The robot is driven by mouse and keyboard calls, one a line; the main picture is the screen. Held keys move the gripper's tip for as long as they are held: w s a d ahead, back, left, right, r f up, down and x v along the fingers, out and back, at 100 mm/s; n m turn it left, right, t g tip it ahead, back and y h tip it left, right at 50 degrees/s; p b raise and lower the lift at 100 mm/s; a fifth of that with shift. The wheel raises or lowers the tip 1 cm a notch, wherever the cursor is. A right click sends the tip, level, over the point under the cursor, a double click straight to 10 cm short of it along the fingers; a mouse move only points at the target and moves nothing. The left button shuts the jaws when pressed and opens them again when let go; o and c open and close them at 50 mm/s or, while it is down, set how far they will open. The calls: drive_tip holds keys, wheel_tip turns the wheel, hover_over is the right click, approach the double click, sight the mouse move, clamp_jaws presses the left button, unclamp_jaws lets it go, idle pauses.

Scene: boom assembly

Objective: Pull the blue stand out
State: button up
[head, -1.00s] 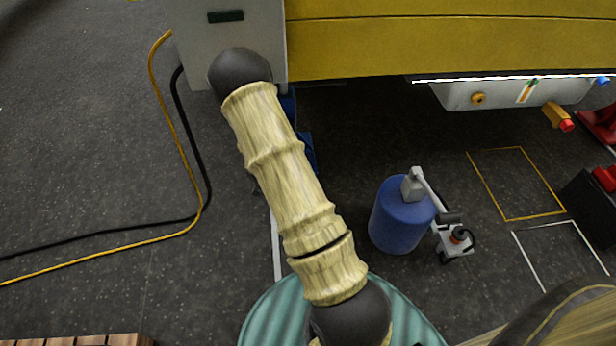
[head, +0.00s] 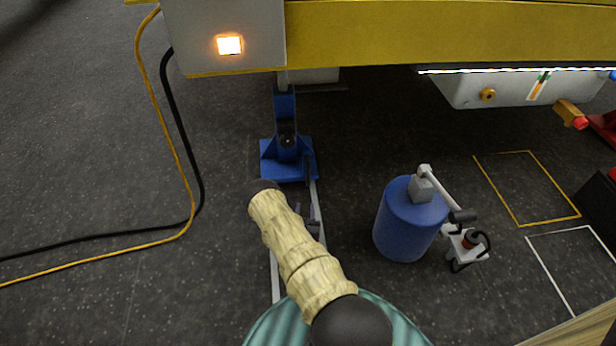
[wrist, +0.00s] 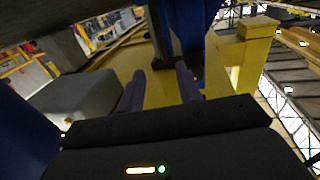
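The blue stand (head: 287,155) is upright under the yellow boom, with a wide base plate on the floor and a post rising to the boom's underside. In the wrist view a blue post (wrist: 190,25) fills the top middle, close beyond the fingertips. My gripper (wrist: 160,74) is open there, its two dark fingers apart with nothing seen clasped between them. In the head view my sleeved arm reaches to just in front of the stand's base and hides most of the gripper. Whether a finger touches the stand cannot be told.
The yellow boom (head: 380,38) and grey box with a lit orange square (head: 229,45) hang over the stand. A blue drum (head: 405,225) with a small tool stands to the right. Black and yellow cables (head: 186,160) lie left.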

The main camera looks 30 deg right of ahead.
sight(308, 175)
drive_tip(key=shift+w, duration=0.1)
drive_tip(key=b+x, duration=1)
drive_tip(key=x, duration=0.6)
drive_tip(key=shift+d+f, duration=0.1)
drive_tip(key=shift+d, duration=0.05)
drive_tip(key=shift+w+d+b, duration=0.3)
drive_tip(key=shift+w+b, duration=0.1)
drive_tip(key=shift+w, duration=0.15)
clamp_jaws()
